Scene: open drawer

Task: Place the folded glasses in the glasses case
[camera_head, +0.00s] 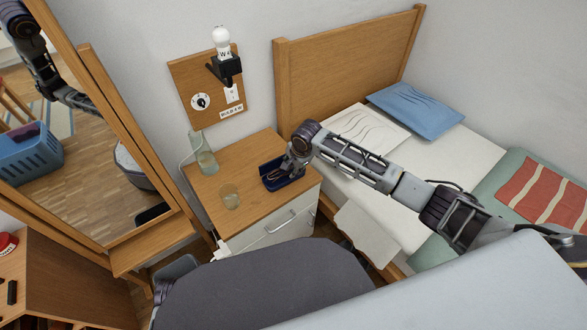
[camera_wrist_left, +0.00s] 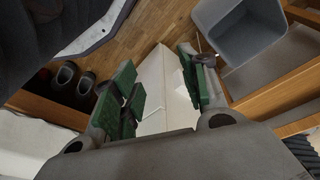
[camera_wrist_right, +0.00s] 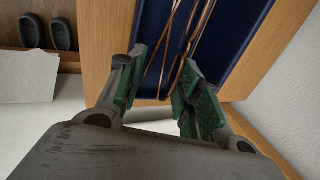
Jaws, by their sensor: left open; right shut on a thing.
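The glasses case (camera_head: 286,184) is dark blue and open on the wooden nightstand. Its blue interior (camera_wrist_right: 240,42) fills the upper middle of the right wrist view. The folded glasses (camera_wrist_right: 168,45) have thin copper-brown frames and show against that interior. My right gripper (camera_head: 289,170) is at the case, and its green-padded fingers (camera_wrist_right: 162,80) are shut on the glasses at their near end. I cannot tell whether the glasses touch the case floor. My left gripper (camera_wrist_left: 165,88) is open and empty in the left wrist view, away from the case.
A glass carafe (camera_head: 207,162) and a tumbler (camera_head: 230,197) stand left of the case on the nightstand (camera_head: 258,212). A wall lamp (camera_head: 224,60) hangs above. The bed (camera_head: 440,150) is to the right, and a mirror (camera_head: 100,150) is at the left. A grey bin (camera_wrist_left: 240,35) shows below my left gripper.

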